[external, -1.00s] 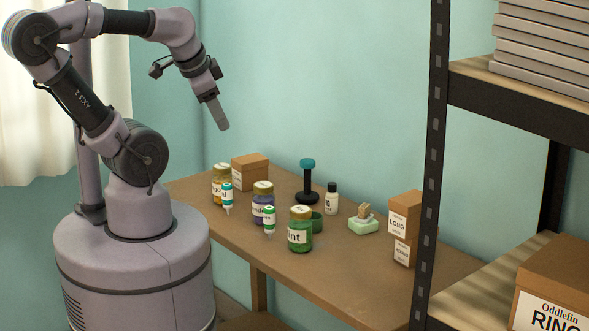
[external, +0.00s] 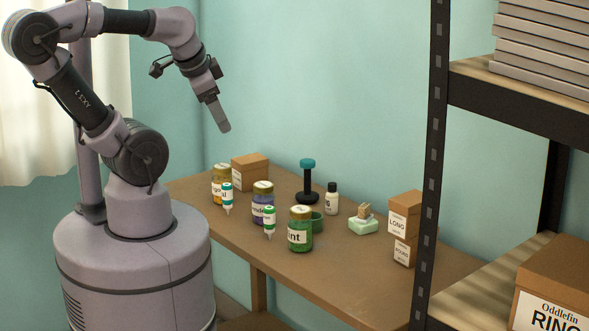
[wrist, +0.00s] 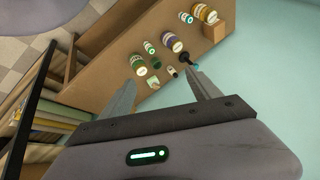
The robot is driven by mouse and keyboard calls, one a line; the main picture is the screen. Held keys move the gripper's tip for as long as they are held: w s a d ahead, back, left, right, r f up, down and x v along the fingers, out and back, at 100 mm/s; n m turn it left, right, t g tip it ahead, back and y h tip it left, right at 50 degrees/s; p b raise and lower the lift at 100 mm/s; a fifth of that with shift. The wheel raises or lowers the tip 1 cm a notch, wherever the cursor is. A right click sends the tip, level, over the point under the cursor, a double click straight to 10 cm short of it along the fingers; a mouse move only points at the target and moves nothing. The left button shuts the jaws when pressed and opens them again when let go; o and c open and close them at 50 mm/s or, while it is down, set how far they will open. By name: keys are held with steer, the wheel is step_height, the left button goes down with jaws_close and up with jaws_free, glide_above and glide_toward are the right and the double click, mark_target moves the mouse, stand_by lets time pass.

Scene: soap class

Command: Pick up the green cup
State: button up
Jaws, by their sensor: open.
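The green cup (external: 317,221) is a small dark green cup on the wooden table, partly hidden behind the green jar (external: 300,231) in the external view. In the wrist view the cup (wrist: 156,63) shows as a small green spot beside the green jar (wrist: 138,65). My gripper (external: 223,125) is high above the left part of the table, well apart from the cup. In the wrist view my gripper (wrist: 162,78) has its two fingers spread with nothing between them.
Close around the cup stand a purple jar (external: 263,204), a white bottle (external: 332,199), a black stand with a teal top (external: 308,180) and a soap dish (external: 363,226). Cardboard boxes (external: 404,220) stand at the right. A shelf post (external: 432,150) rises in front. The table's front edge is fairly clear.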

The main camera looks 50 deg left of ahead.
steer(key=n+g+h+b, duration=0.15)
steer(key=n+g, duration=0.45)
steer(key=n, duration=1.5)
glide_above(313, 217)
steer(key=s+d, duration=0.1)
steer(key=shift+h, duration=0.25)
step_height(313, 217, down, 28)
steer(key=shift+s+d+r, duration=0.1)
steer(key=f+b, duration=0.1)
steer(key=f, duration=0.3)
steer(key=f+b, duration=0.1)
steer(key=f, duration=0.1)
steer(key=shift+s+d+f+b, duration=0.15)
steer(key=shift+d+b, duration=0.1)
steer(key=shift+b, duration=0.05)
steer(key=shift+r, duration=0.2)
steer(key=shift+c, duration=0.9)
steer(key=c, duration=1.2)
